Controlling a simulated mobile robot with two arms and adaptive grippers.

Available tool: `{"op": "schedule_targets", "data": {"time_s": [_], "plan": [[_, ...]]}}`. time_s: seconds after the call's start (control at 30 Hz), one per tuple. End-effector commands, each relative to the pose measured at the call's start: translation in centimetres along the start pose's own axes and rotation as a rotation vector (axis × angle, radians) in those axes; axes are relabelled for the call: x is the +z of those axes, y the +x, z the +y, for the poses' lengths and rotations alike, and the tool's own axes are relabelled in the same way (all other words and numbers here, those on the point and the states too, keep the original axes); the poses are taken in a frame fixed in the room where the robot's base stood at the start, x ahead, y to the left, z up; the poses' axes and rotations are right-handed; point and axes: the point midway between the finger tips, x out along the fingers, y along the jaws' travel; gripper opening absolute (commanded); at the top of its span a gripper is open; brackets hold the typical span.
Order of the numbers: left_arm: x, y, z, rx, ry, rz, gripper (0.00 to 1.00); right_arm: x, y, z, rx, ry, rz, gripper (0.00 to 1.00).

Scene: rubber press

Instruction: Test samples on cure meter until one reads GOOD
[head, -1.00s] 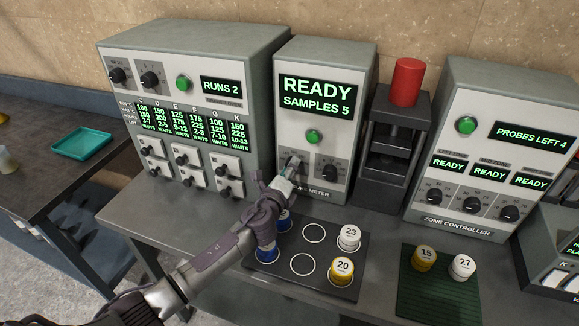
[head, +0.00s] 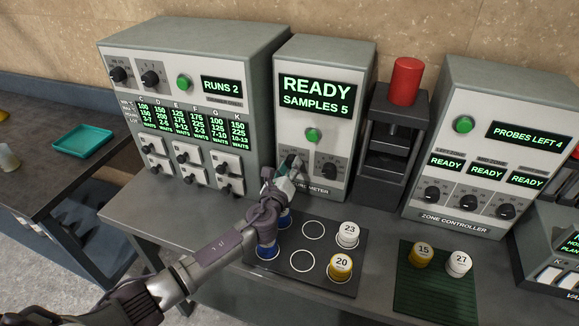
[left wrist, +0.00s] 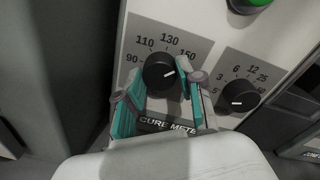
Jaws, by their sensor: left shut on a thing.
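The cure meter (head: 325,110) stands in the middle of the table; its screen reads READY, SAMPLES 5, above a green button (head: 312,135). My left gripper (head: 291,166) is at its left dial. In the left wrist view, my left gripper (left wrist: 163,90) is shut around that black dial (left wrist: 160,72), whose white mark points up and right. The right dial (left wrist: 238,94) is free. Sample cups 23 (head: 348,235) and 20 (head: 340,267) stand on a dark mat (head: 300,282). Blue cups (head: 267,250) are partly hidden by my left arm. My right gripper is not in view.
A panel with RUNS 2 (head: 221,86) stands left, a press with a red top (head: 406,81) and a zone controller (head: 462,225) right. Cups 15 (head: 422,254) and 27 (head: 458,264) stand on a green mat (head: 435,298). A teal tray (head: 82,140) lies on the left bench.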

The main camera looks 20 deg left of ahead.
Motion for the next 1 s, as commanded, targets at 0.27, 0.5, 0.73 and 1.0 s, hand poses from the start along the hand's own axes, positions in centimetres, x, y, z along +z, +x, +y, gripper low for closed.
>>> {"op": "schedule_targets", "data": {"time_s": [0.27, 0.5, 0.73, 1.0], "plan": [[-0.1, 0.0, 0.1, 0.000, 0.000, 0.003, 0.03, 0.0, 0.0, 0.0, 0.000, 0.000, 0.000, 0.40], [-0.1, 0.0, 0.0, 0.000, -0.001, 0.002, 0.63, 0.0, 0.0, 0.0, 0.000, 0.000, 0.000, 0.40], [-0.1, -0.1, 0.0, 0.000, -0.001, 0.001, 0.63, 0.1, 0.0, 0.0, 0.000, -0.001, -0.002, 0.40], [-0.1, -3.6, 0.1, -0.001, -0.002, 0.004, 0.63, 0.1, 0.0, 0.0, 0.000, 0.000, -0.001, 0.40]]}}
